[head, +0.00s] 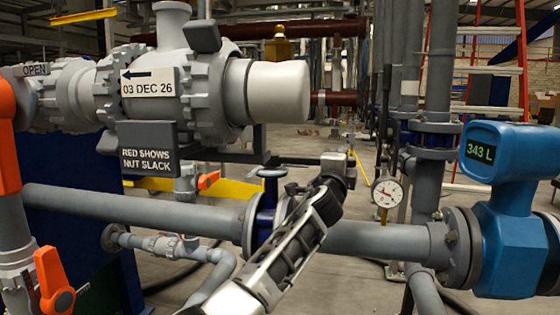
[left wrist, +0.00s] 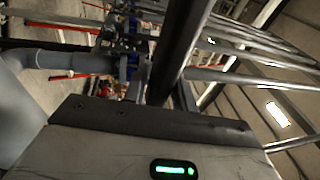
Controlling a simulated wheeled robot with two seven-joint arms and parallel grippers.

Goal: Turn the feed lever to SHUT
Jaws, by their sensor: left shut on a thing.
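My left gripper (head: 338,166) reaches up from the bottom of the head view and is shut at the bar's right end. The fingers and arm hide much of the held part. The left wrist view shows mainly my wrist housing and pipes beyond; no fingertips are clear. My right gripper is in neither view.
A pressure gauge (head: 387,192) hangs just right of my gripper. A blue flow meter (head: 507,190) reads 343 L.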

